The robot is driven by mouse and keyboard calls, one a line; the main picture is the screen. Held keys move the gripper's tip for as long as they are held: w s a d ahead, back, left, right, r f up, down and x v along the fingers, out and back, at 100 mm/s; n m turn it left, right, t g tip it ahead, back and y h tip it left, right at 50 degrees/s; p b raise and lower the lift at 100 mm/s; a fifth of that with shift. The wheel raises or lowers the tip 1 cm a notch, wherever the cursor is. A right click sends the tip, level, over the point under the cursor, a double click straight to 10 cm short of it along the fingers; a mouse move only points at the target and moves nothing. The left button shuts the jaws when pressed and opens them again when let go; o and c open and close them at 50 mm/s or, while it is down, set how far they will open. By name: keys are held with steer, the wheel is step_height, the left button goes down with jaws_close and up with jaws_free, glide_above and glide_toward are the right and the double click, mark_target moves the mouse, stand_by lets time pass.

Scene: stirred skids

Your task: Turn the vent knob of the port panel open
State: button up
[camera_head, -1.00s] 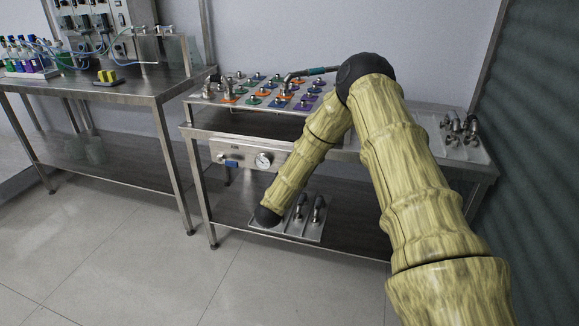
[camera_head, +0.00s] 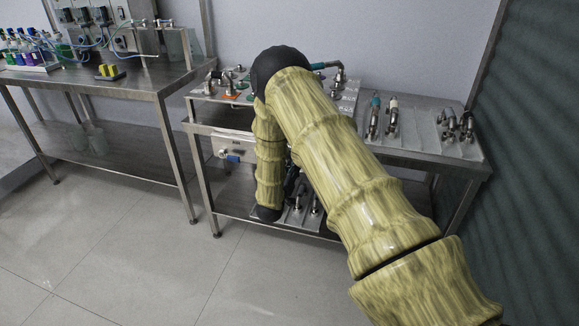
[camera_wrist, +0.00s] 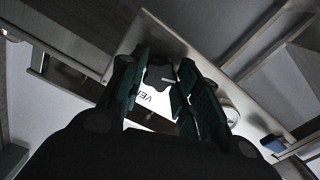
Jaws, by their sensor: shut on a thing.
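The port panel (camera_head: 222,141) is a pale metal plate under the front edge of the right bench's top. Its blue handle (camera_head: 233,158) shows at the left, and my arm hides the rest. In the wrist view the panel (camera_wrist: 162,38) appears upside down, with dark letters starting "VE" beside the vent knob (camera_wrist: 158,76). The knob is dark with a small light mark. My gripper (camera_wrist: 163,70) has its teal-padded fingers on both sides of the knob and is shut on it. Part of the knob is hidden by the fingers, so its exact angle is hard to tell.
A round gauge (camera_wrist: 229,112) and the blue handle (camera_wrist: 273,143) lie right of my fingers in the wrist view. Skids with fittings stand on the right bench (camera_head: 405,157), and another skid (camera_head: 298,217) lies on its lower shelf. The floor in front is clear.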

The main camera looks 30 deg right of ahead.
steer(key=shift+f+n, duration=0.1)
steer(key=shift+n, duration=0.9)
steer(key=shift+p, duration=0.3)
steer(key=o, duration=1)
steer(key=shift+o, duration=0.2)
steer(key=v, duration=1.2)
steer(key=shift+s, duration=0.1)
